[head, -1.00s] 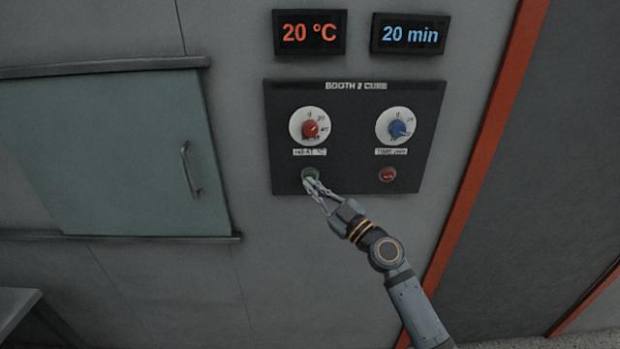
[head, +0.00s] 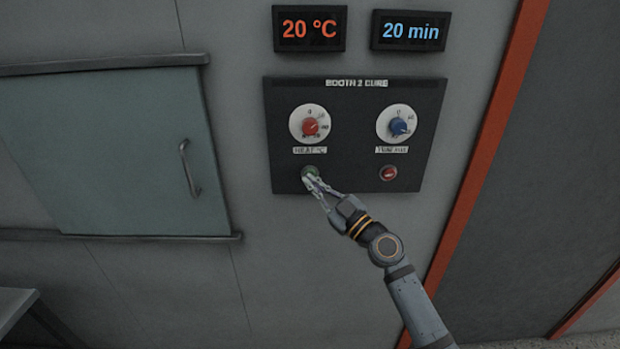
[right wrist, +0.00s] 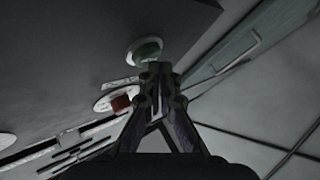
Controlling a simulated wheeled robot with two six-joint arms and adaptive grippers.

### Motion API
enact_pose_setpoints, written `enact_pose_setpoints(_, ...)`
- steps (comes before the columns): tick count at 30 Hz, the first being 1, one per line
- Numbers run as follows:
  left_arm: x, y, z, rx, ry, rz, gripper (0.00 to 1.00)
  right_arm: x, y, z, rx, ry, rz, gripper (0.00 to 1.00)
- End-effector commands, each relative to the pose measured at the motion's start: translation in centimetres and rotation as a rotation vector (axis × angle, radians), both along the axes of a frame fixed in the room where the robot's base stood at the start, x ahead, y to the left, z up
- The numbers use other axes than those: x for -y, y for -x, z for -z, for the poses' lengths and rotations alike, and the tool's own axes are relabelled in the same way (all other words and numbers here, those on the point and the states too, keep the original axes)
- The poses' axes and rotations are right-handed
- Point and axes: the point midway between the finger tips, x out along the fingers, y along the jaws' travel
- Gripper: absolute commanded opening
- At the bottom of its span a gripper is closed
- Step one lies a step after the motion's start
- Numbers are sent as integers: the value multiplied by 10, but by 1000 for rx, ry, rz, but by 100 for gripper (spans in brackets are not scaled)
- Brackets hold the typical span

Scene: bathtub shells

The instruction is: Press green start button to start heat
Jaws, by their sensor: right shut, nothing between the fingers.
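The green start button (head: 310,173) sits at the lower left of the black control panel (head: 350,182), below the red heat dial (head: 310,127). My right gripper (head: 309,179) is shut and empty, with its fingertips right at the green button and partly over it in the head view. In the right wrist view the green button (right wrist: 147,50) shows just beyond the closed fingertips (right wrist: 158,70); I cannot tell whether they touch it. The heat display (head: 309,30) reads 20 °C and the time display (head: 410,32) reads 20 min. My left gripper is not in view.
A red button (head: 388,173) and a blue time dial (head: 398,127) are on the panel's right side. A teal sliding door (head: 110,150) with a handle (head: 188,168) is to the left. A grey table corner (head: 14,305) is at lower left. Wall below the panel is clear.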

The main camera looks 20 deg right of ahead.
Motion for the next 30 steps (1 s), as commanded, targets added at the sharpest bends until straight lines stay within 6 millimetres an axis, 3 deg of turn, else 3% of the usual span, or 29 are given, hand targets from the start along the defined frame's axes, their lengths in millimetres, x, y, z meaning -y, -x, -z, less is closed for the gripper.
enact_pose_setpoints(30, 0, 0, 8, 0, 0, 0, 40, 2, -9, 0, 0, 1, -1, 0)
